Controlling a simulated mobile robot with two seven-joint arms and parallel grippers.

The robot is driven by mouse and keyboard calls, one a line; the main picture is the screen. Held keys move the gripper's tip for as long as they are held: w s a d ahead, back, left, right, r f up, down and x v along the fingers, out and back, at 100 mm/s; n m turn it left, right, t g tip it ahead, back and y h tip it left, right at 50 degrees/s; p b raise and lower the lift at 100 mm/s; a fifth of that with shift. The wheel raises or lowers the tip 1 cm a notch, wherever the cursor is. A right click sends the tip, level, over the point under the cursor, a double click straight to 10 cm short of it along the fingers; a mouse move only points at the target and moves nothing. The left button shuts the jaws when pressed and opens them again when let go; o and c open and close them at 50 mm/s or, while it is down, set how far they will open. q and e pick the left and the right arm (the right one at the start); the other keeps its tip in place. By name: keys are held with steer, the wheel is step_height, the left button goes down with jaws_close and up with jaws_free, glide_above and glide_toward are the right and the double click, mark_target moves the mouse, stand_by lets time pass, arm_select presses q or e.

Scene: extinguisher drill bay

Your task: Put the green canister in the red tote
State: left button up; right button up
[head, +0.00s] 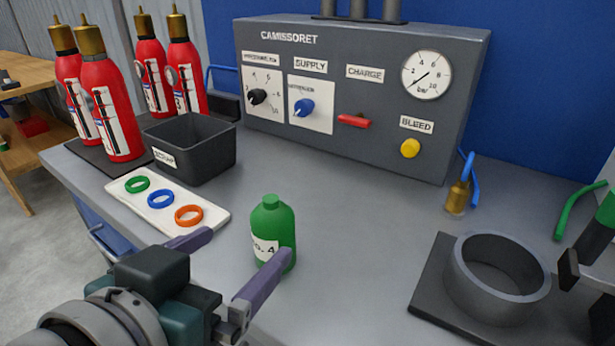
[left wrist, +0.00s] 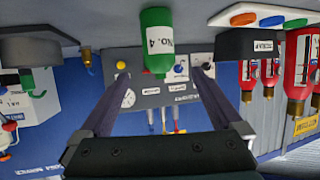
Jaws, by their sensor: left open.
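The green canister (head: 270,225) stands upright on the grey bench, its white label facing me. My left gripper (head: 246,246) is open and empty beside it. In the head view one finger overlaps the canister's lower right side and the other is to its left.
The black scrap bin (head: 205,163), a white tray (head: 203,215) with coloured rings, and red extinguishers (head: 108,105) stand left. The grey control panel (head: 350,80) is behind. The bench between is clear.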

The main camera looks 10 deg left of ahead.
mark_target(263, 230)
arm_select(q)
steer(key=b+x, duration=0.1)
steer(key=x, duration=0.8)
steer(key=shift+w, duration=0.1)
jaws_close()
stand_by(0.7)
